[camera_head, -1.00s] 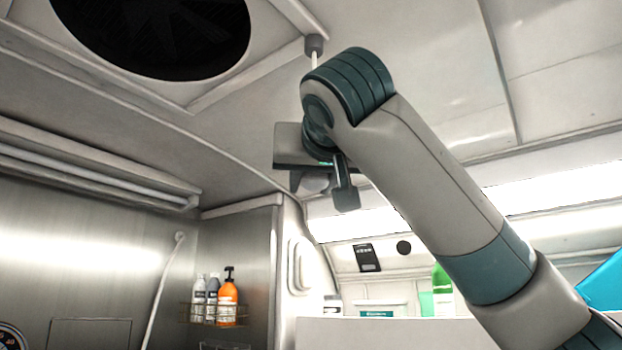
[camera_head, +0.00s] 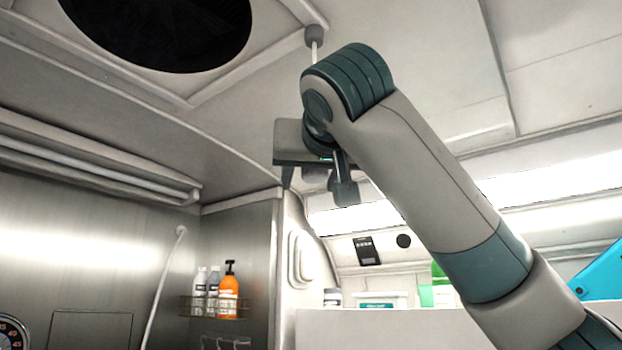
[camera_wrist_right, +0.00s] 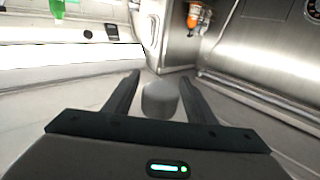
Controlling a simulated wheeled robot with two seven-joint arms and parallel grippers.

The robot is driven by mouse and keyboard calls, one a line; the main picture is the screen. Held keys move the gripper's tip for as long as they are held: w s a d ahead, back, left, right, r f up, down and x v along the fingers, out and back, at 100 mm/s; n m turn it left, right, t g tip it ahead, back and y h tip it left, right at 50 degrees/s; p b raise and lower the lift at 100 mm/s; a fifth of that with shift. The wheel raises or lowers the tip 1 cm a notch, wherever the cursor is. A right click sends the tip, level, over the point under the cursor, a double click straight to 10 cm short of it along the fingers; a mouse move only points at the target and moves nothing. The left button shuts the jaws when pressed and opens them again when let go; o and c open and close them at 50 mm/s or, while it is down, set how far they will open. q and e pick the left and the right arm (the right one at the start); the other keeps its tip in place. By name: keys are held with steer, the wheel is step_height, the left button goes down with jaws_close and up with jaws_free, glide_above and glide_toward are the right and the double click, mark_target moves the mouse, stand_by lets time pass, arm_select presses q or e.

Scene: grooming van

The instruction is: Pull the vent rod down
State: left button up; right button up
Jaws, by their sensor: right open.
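The vent rod (camera_head: 314,50) hangs from a grey fitting under the ceiling as a thin pale rod. My right arm hides its middle. A grey cylindrical knob, apparently the rod's lower end, shows partly below the gripper palm in the head view (camera_head: 314,175). It also shows between the fingers in the right wrist view (camera_wrist_right: 160,99). My right gripper (camera_head: 316,184) is open, with one finger on each side of the knob. In the wrist view (camera_wrist_right: 158,92) there are gaps between knob and fingers. My left gripper is not in view.
A round dark vent (camera_head: 165,25) is in the ceiling at the upper left. A wire rack (camera_head: 213,307) with several bottles hangs on the steel wall. A white counter (camera_head: 385,330) with containers lies below my right arm. The space left of the gripper is clear.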

steer(key=shift+s+d+f+b, duration=0.1)
steer(key=shift+s+b, duration=0.35)
steer(key=shift+s, duration=0.1)
arm_select(q)
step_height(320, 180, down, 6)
steer(key=b, duration=0.5)
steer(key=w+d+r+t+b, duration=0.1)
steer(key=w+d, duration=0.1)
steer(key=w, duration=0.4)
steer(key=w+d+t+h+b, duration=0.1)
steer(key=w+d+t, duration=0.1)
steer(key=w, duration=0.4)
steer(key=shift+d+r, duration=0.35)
arm_select(e)
steer(key=s+d, duration=0.2)
steer(key=s, duration=1.4)
steer(key=shift+d, duration=0.25)
